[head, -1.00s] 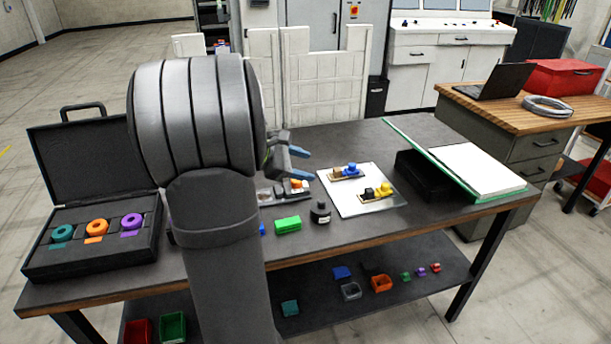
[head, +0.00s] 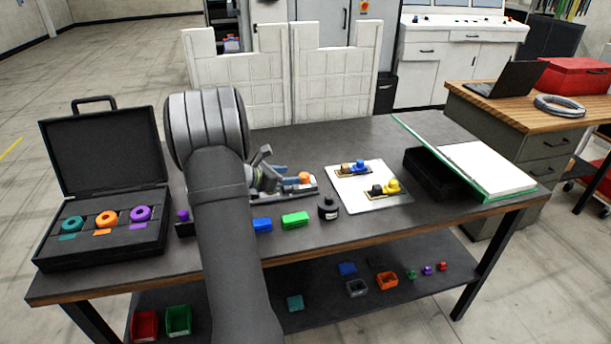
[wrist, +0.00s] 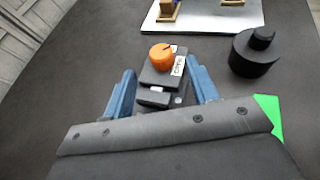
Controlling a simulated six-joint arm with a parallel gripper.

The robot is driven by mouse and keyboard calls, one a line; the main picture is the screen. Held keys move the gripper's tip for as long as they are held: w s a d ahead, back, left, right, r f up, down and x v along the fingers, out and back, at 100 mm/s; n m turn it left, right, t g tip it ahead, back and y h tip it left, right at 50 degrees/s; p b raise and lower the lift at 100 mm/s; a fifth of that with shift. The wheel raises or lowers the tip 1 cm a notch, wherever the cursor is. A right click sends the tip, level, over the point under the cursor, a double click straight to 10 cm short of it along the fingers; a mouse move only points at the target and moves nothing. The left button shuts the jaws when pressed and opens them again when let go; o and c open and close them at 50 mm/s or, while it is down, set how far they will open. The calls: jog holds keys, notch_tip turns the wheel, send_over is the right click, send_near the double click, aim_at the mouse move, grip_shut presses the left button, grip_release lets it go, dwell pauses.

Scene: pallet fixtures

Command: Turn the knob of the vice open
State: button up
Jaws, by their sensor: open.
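The vice's orange knob (wrist: 161,56) sits on top of a dark grey block with a white label in the wrist view. It also shows in the head view (head: 305,177), just right of my arm. The vice body (wrist: 160,76) is dark, with a lighter metal part at its near end. My gripper (wrist: 162,72) is open, its blue fingers apart on the left and right of the vice's near part. The knob lies ahead of the fingertips, and nothing is held. My arm hides part of the vice in the head view.
Green (head: 295,220) and blue (head: 262,225) blocks lie in front. A pale plate (head: 372,201) with small fixtures is to the right. An open black case (head: 103,247) is at left.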

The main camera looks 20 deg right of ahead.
aim_at(304, 175)
jog(key=x, duration=0.8)
jog(key=shift+d, duration=0.1)
jog(key=shift+c, duration=0.2)
jog(key=c, duration=0.9)
